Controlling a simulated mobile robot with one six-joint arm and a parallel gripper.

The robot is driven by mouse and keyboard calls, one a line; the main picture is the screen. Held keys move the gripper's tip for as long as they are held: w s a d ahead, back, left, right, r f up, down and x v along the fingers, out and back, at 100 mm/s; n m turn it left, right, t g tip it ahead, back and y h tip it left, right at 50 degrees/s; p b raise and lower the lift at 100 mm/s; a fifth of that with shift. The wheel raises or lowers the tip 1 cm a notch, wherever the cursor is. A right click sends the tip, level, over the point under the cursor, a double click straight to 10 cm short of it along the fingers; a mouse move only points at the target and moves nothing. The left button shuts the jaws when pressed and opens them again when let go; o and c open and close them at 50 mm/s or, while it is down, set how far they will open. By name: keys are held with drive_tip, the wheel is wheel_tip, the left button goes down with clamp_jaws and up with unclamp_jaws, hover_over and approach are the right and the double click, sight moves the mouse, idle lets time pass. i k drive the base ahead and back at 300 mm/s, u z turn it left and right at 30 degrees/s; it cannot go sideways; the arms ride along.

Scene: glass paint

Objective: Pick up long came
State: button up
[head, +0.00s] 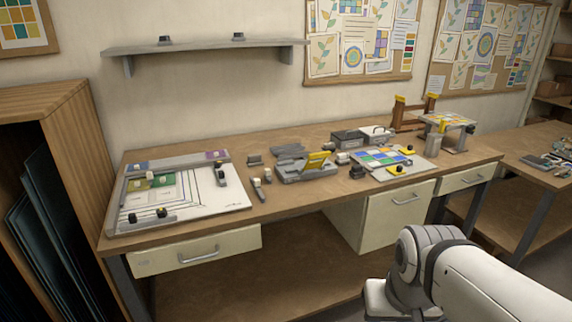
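I cannot tell for certain which piece is the long came. Grey strips lie on and around the white layout board (215,195) at the left of the workbench. One long grey strip (190,159) runs along the board's back edge, with small coloured blocks on it. Shorter grey bars (146,222) lie at the board's front left and right side. My white arm shows at the bottom right, in front of the bench. My gripper is not visible in the head view.
The workbench (300,205) also carries a grey tool with a yellow part (318,162), a board of coloured glass (385,160) and a small raised stand (447,121). A shelf (200,48) hangs above. A wooden cabinet (85,140) stands left. Bare benchtop lies along the front edge.

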sight(256, 182)
drive_tip(key=u, duration=0.3)
drive_tip(key=i, duration=1.5)
drive_tip(key=u, duration=1)
drive_tip(key=k, duration=0.7)
drive_tip(key=u, duration=0.2)
drive_tip(key=i, duration=0.75)
drive_tip(key=z, duration=0.1)
